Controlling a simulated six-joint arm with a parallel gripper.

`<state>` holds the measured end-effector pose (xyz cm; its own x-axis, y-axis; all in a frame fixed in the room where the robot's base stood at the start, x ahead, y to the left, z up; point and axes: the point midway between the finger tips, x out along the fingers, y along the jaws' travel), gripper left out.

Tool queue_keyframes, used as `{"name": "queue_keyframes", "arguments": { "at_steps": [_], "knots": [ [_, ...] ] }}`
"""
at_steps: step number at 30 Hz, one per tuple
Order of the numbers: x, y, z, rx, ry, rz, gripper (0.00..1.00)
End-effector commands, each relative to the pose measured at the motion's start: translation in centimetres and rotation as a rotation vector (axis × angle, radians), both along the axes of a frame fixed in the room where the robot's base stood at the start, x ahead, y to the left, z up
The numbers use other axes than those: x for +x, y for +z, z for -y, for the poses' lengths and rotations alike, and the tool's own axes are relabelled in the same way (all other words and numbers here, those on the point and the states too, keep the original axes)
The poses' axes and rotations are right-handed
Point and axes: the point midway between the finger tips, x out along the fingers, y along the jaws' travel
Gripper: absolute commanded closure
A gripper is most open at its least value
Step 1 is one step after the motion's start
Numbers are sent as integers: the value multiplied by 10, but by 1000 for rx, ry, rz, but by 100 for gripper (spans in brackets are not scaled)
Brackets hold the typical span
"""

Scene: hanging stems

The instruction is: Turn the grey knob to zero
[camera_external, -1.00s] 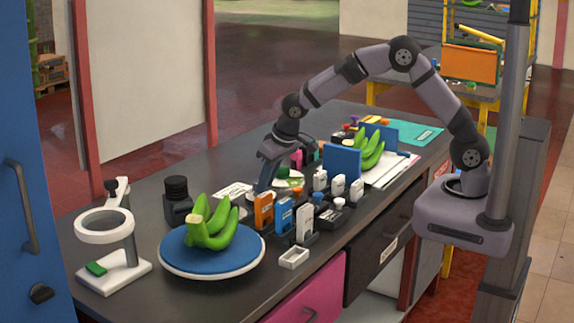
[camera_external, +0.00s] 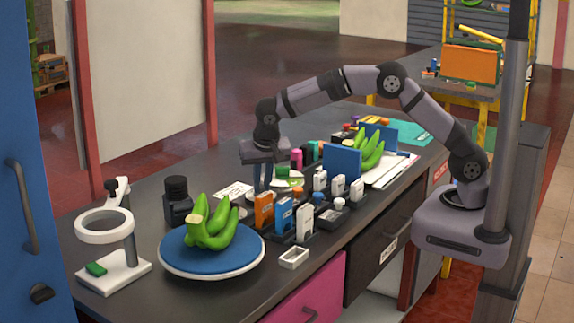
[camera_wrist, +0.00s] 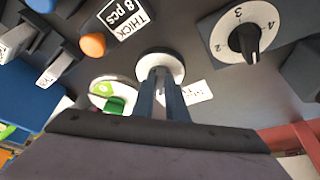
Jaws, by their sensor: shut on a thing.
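My gripper (camera_external: 262,188) points down at the workbench, left of the white dish. In the wrist view its two fingers (camera_wrist: 161,78) are close together over a round pale disc (camera_wrist: 160,62). They are shut on what appears to be the grey knob at its middle, mostly hidden by the fingers. Its pointer and any scale on this disc cannot be read. A separate black pointer knob (camera_wrist: 248,42) stands on a white dial marked 2, 3 and 4, up and right of my fingers in the wrist view.
A white dish with a green block (camera_wrist: 118,104) lies close beside my fingers. An orange box (camera_external: 264,212) and other small boxes stand nearer the camera. Green bananas (camera_external: 212,228) lie on a blue round plate (camera_external: 178,260). A black unit (camera_external: 177,205) stands at left.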

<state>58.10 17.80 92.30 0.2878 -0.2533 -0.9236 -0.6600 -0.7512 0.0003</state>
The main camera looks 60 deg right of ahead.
Motion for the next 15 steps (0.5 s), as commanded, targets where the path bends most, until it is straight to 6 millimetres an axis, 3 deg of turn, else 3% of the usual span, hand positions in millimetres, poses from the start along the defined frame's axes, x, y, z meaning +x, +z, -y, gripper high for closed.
{"name": "queue_keyframes", "arguments": {
  "at_steps": [15],
  "knots": [
    [8,5,-6,0,-485,-2,100]
  ]
}}
